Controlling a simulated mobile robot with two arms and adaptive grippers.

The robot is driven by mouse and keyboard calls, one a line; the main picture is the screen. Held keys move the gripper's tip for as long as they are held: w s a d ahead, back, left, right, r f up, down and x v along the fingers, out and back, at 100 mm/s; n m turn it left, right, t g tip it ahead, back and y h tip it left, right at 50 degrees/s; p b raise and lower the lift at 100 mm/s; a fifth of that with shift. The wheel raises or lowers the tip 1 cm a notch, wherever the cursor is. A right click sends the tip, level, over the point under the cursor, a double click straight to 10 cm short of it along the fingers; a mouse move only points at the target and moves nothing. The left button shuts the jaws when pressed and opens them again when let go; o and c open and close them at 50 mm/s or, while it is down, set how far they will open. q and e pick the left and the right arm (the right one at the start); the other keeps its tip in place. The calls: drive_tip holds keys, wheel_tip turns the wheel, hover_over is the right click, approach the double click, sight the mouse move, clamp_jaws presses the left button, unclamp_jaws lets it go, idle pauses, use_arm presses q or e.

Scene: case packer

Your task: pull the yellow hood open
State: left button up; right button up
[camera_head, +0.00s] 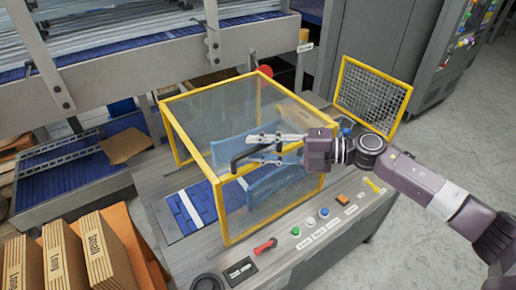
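The yellow hood (217,199) is a box of yellow bars with clear panels, standing over the machine bed in the middle of the view. It looks closed. A black bent handle (238,160) sits on its front side. My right gripper (254,150) comes in from the right at the hood's front. Its two fingers are spread, one above and one below the handle, which shows between them. I cannot tell whether either finger touches the handle. My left gripper is not in view.
A control strip with a red-handled switch (265,247) and coloured buttons (323,212) runs along the machine's front edge. A yellow-framed mesh guard (371,95) stands at right. Cardboard cartons (100,252) stand at lower left. Grey floor is clear at right.

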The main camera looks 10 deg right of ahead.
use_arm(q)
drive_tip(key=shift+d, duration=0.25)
use_arm(e)
drive_tip(key=v, duration=1.1)
drive_tip(key=shift+d, duration=0.35)
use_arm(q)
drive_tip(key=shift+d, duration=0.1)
use_arm(e)
drive_tip(key=shift+s, duration=0.1)
